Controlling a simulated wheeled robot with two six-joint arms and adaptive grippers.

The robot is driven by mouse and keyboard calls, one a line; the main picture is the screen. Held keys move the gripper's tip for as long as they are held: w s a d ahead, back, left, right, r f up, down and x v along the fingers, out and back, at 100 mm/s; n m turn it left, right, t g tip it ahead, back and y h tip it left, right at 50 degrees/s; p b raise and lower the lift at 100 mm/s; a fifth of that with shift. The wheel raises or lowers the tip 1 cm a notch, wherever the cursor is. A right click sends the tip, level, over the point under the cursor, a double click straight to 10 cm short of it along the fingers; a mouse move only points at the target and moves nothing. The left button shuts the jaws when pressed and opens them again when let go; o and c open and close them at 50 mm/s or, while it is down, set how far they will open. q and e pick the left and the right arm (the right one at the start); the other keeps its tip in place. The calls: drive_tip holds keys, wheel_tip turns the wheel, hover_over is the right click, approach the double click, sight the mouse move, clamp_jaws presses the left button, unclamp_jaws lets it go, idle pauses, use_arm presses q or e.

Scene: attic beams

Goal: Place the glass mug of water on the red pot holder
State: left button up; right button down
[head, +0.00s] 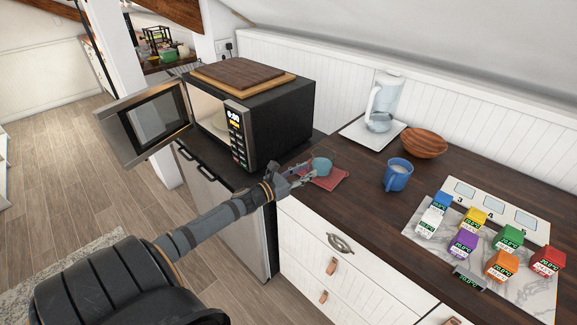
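The glass mug of water (322,165) is small and bluish and stands upright at the counter's left end. It shows over the red pot holder (334,181), a flat red square near the counter's front edge. The mug appears to rest on the holder, though a small gap under it cannot be ruled out. My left gripper (307,174) is at the mug's left side, its fingers close to the mug and over the holder's left part. Whether the fingers are open or shut on the mug's handle is too small to tell. My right gripper is not in view.
The black microwave (281,119) stands left of the mug with its door (155,113) open. A blue mug (398,175), a wooden bowl (424,142) and a glass kettle (385,100) are to the right. A marble board (425,234) with several coloured timers lies further right.

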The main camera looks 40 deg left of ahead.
use_arm(q)
drive_tip(key=p+v, duration=0.7)
drive_tip(key=v, duration=0.4)
